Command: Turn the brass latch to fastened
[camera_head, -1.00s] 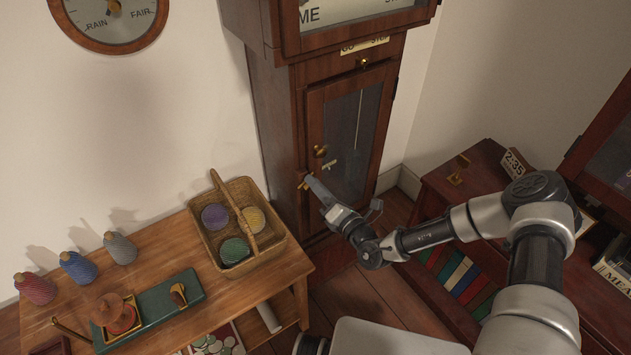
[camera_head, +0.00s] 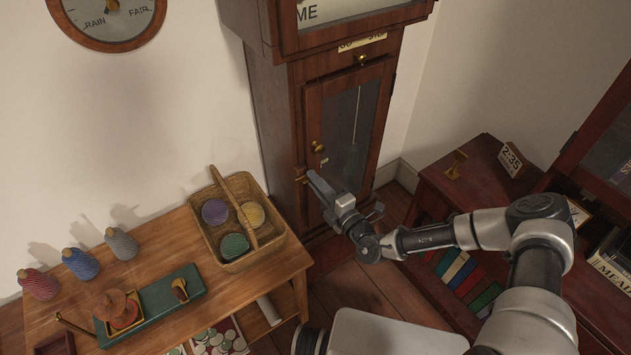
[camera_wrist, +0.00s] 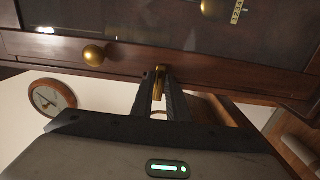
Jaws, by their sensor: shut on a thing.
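The brass latch (camera_wrist: 159,84) is on the edge of the tall wooden clock case, beside its glazed door. In the head view a small part of the latch (camera_head: 301,180) shows left of my fingertips; the rest is hidden. My gripper (camera_wrist: 163,82) is shut on the latch, with its dark fingers on either side of the brass in the wrist view. In the head view my gripper (camera_head: 312,175) reaches the case from the lower right. How far the latch is turned is hard to tell.
A round brass knob (camera_wrist: 94,55) stands out close to my fingers; the door's knob (camera_head: 317,147) also shows in the head view. A wicker basket (camera_head: 274,247) sits on the side table at left. A low dark cabinet (camera_head: 432,185) stands at right.

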